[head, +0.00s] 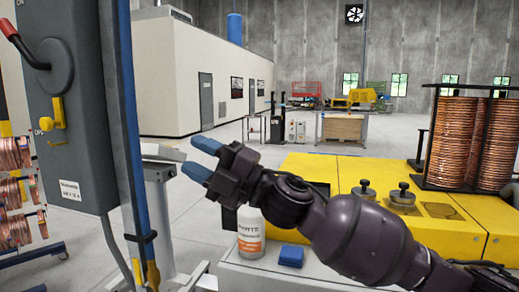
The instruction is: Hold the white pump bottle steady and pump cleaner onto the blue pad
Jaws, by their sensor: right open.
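The white pump bottle (250,236) stands upright on a light grey surface, with an orange band on its label. Its top and pump are hidden behind my right arm. The blue pad (290,256) lies on the same surface, just right of the bottle. My right gripper (197,158) is open and empty, above and left of the bottle, with its blue fingertips pointing left. It is apart from both the bottle and the pad. My left gripper is not in view.
A grey electrical cabinet (75,120) with a red-handled lever stands close at the left. A yellow machine (325,170) with copper coils (455,140) on it fills the right. The grey surface (240,272) has bare room in front of the bottle.

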